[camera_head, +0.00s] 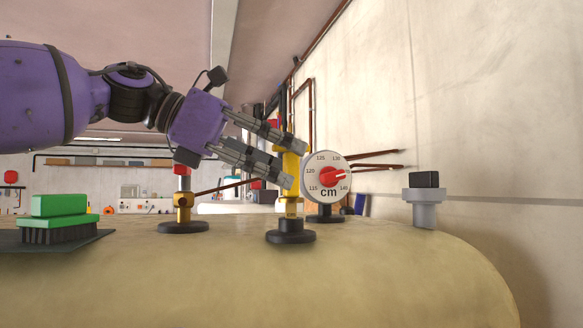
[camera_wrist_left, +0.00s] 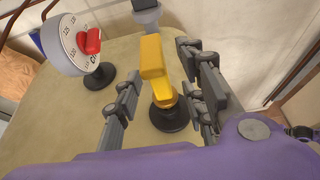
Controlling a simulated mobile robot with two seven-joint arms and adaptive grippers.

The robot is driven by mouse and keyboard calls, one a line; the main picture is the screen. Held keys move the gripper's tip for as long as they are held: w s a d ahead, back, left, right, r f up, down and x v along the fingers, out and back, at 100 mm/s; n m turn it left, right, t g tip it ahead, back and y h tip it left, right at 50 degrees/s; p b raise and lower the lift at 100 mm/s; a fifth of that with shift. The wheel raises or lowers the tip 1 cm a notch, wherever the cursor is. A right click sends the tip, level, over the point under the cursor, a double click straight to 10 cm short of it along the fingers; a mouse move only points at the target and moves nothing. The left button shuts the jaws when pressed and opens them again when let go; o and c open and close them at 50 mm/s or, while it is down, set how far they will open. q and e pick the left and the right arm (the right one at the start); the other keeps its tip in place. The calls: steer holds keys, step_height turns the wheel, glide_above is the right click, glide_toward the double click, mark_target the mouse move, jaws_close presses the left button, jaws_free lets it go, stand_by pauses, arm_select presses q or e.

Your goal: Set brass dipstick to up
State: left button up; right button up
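The brass dipstick (camera_head: 292,190) is a yellow upright piece on a round black base, standing on the tan boiler top. In the left wrist view the dipstick (camera_wrist_left: 152,58) rises between the fingers of my left gripper (camera_wrist_left: 160,72). In the head view my left gripper (camera_head: 290,162) comes in from the upper left, with its fingertips at the dipstick's upper part. The fingers are spread, with gaps visible on both sides of the dipstick in the wrist view. The lower finger hides part of it in the head view. My right gripper is not in view.
A dial gauge (camera_head: 325,177) with a red pointer stands just right of the dipstick. A red-topped brass fitting (camera_head: 182,205) stands left. A green brush (camera_head: 60,218) lies on a dark mat at far left. A grey, black-topped fitting (camera_head: 425,205) stands right, near the wall.

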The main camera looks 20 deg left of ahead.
arm_select(q)
steer(key=x, duration=0.2)
steer(key=shift+w+d+f, duration=0.1)
steer(key=shift+w+d, duration=0.1)
steer(key=shift+w, duration=0.1)
jaws_close()
